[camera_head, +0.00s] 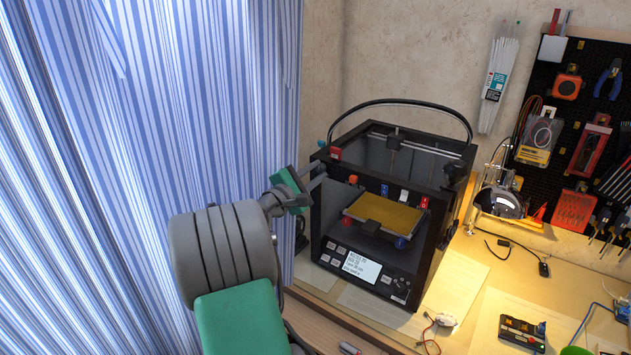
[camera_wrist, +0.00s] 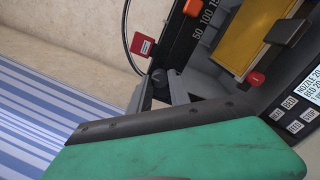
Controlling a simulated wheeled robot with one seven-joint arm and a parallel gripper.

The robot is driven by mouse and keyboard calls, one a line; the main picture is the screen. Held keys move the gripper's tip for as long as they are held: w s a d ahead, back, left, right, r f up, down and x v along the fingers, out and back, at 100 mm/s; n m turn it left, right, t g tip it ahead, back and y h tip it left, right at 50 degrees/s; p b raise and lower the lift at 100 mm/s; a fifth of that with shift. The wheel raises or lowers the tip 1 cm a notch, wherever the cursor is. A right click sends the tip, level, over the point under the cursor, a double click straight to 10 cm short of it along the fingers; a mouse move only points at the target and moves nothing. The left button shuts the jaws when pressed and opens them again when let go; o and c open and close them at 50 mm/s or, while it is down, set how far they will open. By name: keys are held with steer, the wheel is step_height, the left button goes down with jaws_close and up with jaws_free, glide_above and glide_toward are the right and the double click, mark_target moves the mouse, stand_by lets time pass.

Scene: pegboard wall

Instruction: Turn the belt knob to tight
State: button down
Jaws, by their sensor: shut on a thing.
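The belt knob is most likely the small dark round knob (camera_wrist: 160,76) at the printer's left front edge in the wrist view. My gripper's two grey fingers (camera_wrist: 162,92) reach up to it, one on each side, and are shut on it. In the head view my gripper (camera_head: 318,173) is at the left front post of the black 3D printer (camera_head: 330,230); the knob cannot be made out there. A red tag with a white label (camera_wrist: 143,45) is just above the knob in the wrist view. The knob's markings and turn position cannot be read.
The printer holds a yellow bed (camera_head: 385,213) and has a lit display (camera_head: 361,265) below. A striped curtain (camera_head: 130,120) hangs close to my arm on the left. A pegboard with tools (camera_head: 560,130) is at right, above the cluttered bench.

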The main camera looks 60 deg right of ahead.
steer(key=m+b, duration=0.1)
steer(key=m, duration=0.1)
steer(key=m+b, duration=0.2)
steer(key=shift+f+b, duration=0.3)
steer(key=m+b, duration=0.3)
steer(key=shift+m+b, duration=0.3)
steer(key=shift+b, duration=0.1)
steer(key=shift+m+b, duration=1.1)
steer(key=shift+b, duration=0.15)
steer(key=shift+r+m+g+b, duration=0.2)
steer(key=shift+m+g+b, duration=0.1)
steer(key=shift+m+b, duration=0.55)
steer(key=shift+r, duration=0.1)
steer(key=c, duration=1.2)
jaws_free()
steer(key=shift+m, duration=0.25)
